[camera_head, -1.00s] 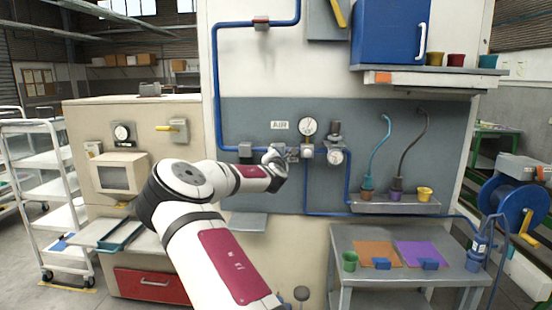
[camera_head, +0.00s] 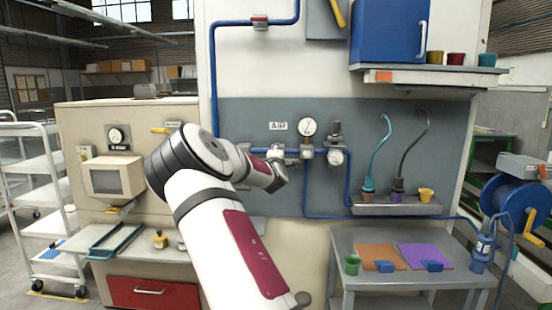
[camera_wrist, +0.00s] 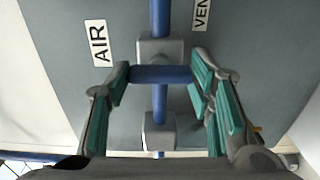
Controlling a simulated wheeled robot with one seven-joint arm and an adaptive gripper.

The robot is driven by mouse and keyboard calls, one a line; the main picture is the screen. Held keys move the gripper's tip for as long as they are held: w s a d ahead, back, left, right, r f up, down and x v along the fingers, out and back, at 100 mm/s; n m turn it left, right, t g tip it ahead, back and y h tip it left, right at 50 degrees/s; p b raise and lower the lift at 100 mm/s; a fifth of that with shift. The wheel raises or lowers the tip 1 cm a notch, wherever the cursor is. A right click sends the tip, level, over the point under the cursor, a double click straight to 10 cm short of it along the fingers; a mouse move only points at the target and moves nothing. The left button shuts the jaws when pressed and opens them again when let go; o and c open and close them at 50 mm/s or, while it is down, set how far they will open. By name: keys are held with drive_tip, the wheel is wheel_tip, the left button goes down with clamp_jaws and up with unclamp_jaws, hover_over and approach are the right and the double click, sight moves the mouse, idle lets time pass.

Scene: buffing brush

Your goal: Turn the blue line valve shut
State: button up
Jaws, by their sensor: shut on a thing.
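The blue line (camera_head: 214,70) runs down the panel and across below the AIR sign (camera_head: 278,126). In the wrist view the blue pipe (camera_wrist: 160,18) passes through a grey valve body (camera_wrist: 158,48). A blue bar handle (camera_wrist: 160,74) lies crosswise to the pipe. My gripper (camera_wrist: 161,70) has its teal-padded fingers at both ends of this handle, shut on it. In the head view my gripper (camera_head: 292,158) is at the pipe, left of the gauges, and hides the valve handle.
A gauge (camera_head: 308,127) and a regulator (camera_head: 336,132) sit just right of my gripper. A shelf with cups and hoses (camera_head: 396,205) is farther right. A grey table (camera_head: 352,236) stands below right. A second grey block (camera_wrist: 159,131) is on the pipe.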

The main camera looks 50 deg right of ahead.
idle(0.5)
drive_tip(key=o, duration=1.2)
drive_tip(key=shift+c, duration=0.2)
drive_tip(key=v, duration=1.2)
drive_tip(key=shift+s+f, duration=0.1)
